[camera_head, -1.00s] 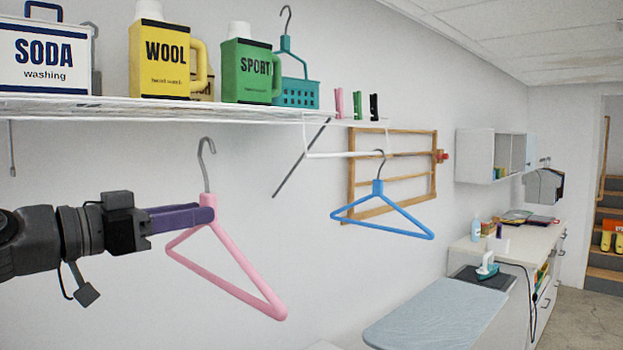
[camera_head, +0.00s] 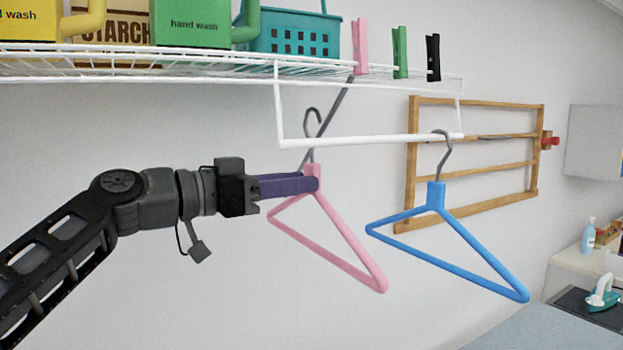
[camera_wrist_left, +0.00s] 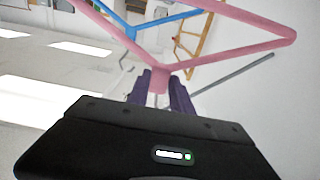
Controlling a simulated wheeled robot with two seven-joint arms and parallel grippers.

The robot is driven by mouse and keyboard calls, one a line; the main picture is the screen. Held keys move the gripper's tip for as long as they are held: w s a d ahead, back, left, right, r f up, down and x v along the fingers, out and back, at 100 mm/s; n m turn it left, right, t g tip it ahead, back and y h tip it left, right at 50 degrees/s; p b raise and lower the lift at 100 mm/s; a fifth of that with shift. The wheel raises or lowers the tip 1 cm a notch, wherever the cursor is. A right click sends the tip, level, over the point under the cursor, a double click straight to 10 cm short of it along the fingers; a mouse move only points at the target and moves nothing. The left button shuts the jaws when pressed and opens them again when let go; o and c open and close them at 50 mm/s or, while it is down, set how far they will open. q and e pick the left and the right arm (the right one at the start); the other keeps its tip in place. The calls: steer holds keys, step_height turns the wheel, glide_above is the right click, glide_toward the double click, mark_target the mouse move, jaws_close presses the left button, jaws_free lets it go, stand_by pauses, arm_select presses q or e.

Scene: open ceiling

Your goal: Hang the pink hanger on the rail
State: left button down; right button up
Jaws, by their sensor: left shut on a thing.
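The pink hanger (camera_head: 345,235) is held at its neck by my left gripper (camera_head: 312,184), whose purple fingers are shut on it. It hangs hook up, and its grey hook (camera_head: 312,115) overlaps the left part of the white rail (camera_head: 375,140) in the head view. The hook's top shows above the rail line; I cannot tell whether hook and rail touch. In the left wrist view the pink hanger (camera_wrist_left: 230,54) sits between the fingers. A blue hanger (camera_head: 437,195) hangs on the rail to the right. My right gripper is not in view.
The rail hangs below a white wire shelf (camera_head: 180,68) with bottles, a teal basket (camera_head: 295,38) and pink, green and black clothespins. A wooden rack (camera_head: 475,205) is on the wall behind the blue hanger. The wall below the shelf at left is clear.

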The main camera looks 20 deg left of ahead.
arm_select(q)
steer(key=shift+s, duration=0.2)
steer(key=s+d+f+b, duration=0.2)
steer(key=s+d+b, duration=0.2)
steer(key=s+d, duration=0.1)
steer(key=shift+s+d+f+b, duration=0.3)
steer(key=shift+s+d+b, duration=0.1)
steer(key=shift+d, duration=0.5)
stand_by(0.4)
stand_by(0.3)
steer(key=c, duration=1.1)
jaws_free()
